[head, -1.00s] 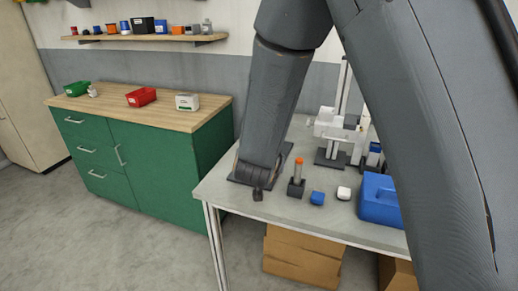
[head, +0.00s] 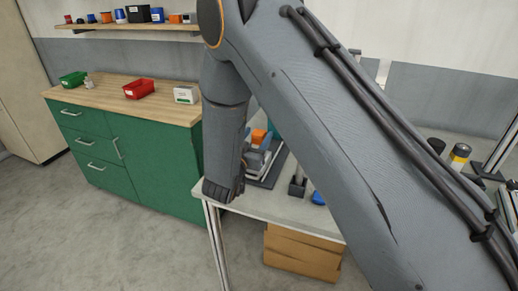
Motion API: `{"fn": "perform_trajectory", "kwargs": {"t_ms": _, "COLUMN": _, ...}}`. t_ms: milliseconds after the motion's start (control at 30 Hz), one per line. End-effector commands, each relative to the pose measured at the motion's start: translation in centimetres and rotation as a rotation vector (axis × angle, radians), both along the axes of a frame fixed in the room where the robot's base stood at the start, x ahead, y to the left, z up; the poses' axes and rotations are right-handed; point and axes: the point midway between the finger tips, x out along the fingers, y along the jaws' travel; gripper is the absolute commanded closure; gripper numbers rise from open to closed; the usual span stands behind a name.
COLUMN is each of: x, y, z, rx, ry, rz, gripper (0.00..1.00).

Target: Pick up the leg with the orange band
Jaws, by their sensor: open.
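A short grey leg (head: 299,175) stands upright in a dark square block on the grey table. Its upper part, where an orange band showed earlier, is now hidden behind my arm. My gripper (head: 223,191) hangs over the table's left front corner, left of the leg and apart from it. It is open, though its fingers are small and dark here. I see nothing held in it.
A blue block (head: 318,198) sits right of the leg. My arm hides much of the table (head: 268,205). A green cabinet (head: 158,163) stands to the left.

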Motion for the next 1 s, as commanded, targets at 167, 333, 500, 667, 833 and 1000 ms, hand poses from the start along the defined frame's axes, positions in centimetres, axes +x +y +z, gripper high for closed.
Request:
{"fn": "perform_trajectory", "kwargs": {"t_ms": 167, "x": 1.8, "y": -0.7, "z": 0.1, "rx": 0.000, "ry": 0.000, "rz": -0.001, "gripper": 0.45}}
{"fn": "perform_trajectory", "kwargs": {"t_ms": 333, "x": 2.1, "y": -0.8, "z": 0.0, "rx": 0.000, "ry": 0.000, "rz": 0.000, "gripper": 0.45}}
{"fn": "perform_trajectory", "kwargs": {"t_ms": 500, "x": 2.1, "y": -0.8, "z": 0.0, "rx": 0.000, "ry": 0.000, "rz": 0.000, "gripper": 0.55}}
{"fn": "perform_trajectory", "kwargs": {"t_ms": 667, "x": 2.1, "y": -0.8, "z": 0.0, "rx": 0.000, "ry": 0.000, "rz": 0.000, "gripper": 0.82}}
{"fn": "perform_trajectory", "kwargs": {"t_ms": 833, "x": 2.1, "y": -0.8, "z": 0.1, "rx": 0.000, "ry": -0.001, "rz": 0.000, "gripper": 1.00}}
{"fn": "perform_trajectory", "kwargs": {"t_ms": 1000, "x": 2.1, "y": -0.8, "z": 0.1, "rx": 0.000, "ry": -0.001, "rz": 0.000, "gripper": 1.00}}
